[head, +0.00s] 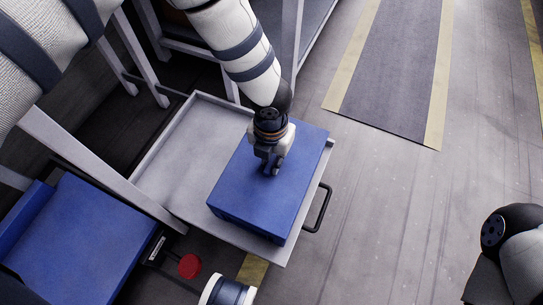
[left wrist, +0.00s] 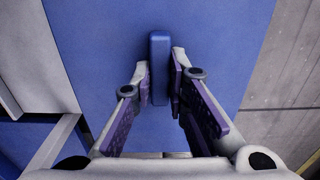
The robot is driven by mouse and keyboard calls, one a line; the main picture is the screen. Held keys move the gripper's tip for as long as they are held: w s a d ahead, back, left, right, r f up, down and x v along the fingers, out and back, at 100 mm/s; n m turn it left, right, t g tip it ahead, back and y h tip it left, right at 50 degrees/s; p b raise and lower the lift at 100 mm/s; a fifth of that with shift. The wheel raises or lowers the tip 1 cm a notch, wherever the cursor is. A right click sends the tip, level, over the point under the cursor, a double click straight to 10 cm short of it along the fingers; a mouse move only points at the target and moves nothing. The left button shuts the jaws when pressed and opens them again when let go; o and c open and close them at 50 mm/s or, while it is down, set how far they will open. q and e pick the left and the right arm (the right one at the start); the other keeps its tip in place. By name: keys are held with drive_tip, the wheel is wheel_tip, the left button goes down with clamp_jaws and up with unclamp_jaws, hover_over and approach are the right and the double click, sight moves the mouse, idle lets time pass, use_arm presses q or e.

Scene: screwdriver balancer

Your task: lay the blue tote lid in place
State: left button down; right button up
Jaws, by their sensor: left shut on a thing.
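The blue tote lid (head: 247,185) is a flat blue panel over the grey cart tray, with a deeper blue side showing under its near edge. I cannot tell whether that side is the lid's rim or a tote beneath. My left gripper (head: 270,168) comes down from above near the lid's far right part and is shut on its upright blue handle (left wrist: 159,68). In the left wrist view the two fingers (left wrist: 161,85) stand on either side of the handle, with the lid's flat top (left wrist: 110,30) behind.
The grey cart tray (head: 180,150) has a raised rim, bare room left of the lid and a black pull handle (head: 318,208) on its right. Another blue box-like thing (head: 75,240) is at lower left, near a red round button (head: 189,265). Open floor lies to the right.

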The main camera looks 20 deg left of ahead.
idle(0.3)
use_arm(q)
drive_tip(key=c, duration=1.5)
unclamp_jaws()
wheel_tip(320, 180, up, 12)
drive_tip(key=shift+r, duration=0.1)
